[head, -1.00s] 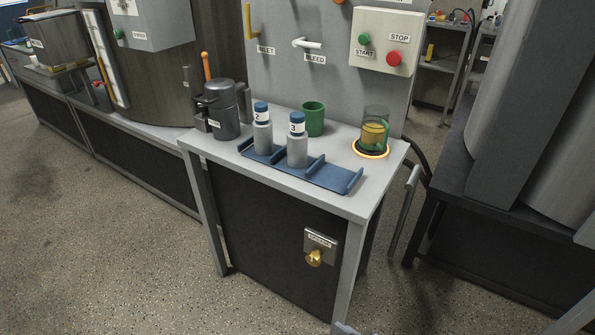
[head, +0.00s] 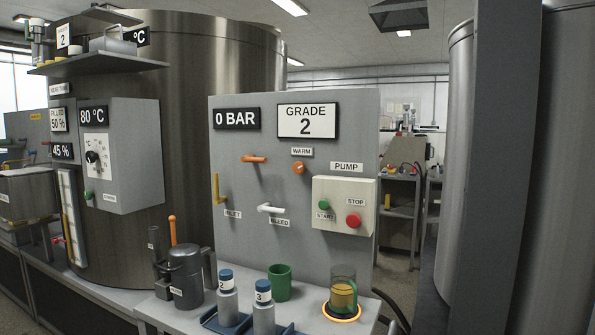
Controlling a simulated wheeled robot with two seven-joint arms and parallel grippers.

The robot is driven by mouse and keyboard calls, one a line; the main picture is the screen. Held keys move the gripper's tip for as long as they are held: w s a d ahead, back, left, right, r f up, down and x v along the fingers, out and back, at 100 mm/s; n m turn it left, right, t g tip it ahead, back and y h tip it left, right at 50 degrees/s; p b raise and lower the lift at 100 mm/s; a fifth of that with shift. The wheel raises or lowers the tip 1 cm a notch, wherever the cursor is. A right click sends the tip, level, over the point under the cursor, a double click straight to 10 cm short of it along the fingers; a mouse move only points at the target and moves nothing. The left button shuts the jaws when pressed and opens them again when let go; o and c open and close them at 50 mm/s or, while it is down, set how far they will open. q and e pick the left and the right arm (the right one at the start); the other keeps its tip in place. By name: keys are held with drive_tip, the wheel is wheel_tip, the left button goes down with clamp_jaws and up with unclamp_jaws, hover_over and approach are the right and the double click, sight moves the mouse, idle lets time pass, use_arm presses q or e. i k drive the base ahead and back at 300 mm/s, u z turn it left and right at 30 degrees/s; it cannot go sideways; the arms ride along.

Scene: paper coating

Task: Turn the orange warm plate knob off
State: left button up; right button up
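The orange warm knob (head: 299,168) is on the upright grey panel (head: 350,120) in the head view, just under the WARM label (head: 302,152). On the bench below, the warm plate (head: 341,312) shows as a glowing orange ring. Neither of my grippers is in view.
The pump box (head: 343,205) with green and red buttons is below right of the knob. An orange handle (head: 254,159), yellow inlet handle (head: 216,190) and white bleed handle (head: 270,208) share the panel. Bottles (head: 228,305), a green cup (head: 280,283) and a dark pot (head: 185,277) stand below.

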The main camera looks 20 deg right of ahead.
sight(299, 167)
drive_tip(key=k, duration=0.5)
drive_tip(key=z, duration=1.55)
drive_tip(key=i, duration=1.15)
drive_tip(key=u, duration=2.35)
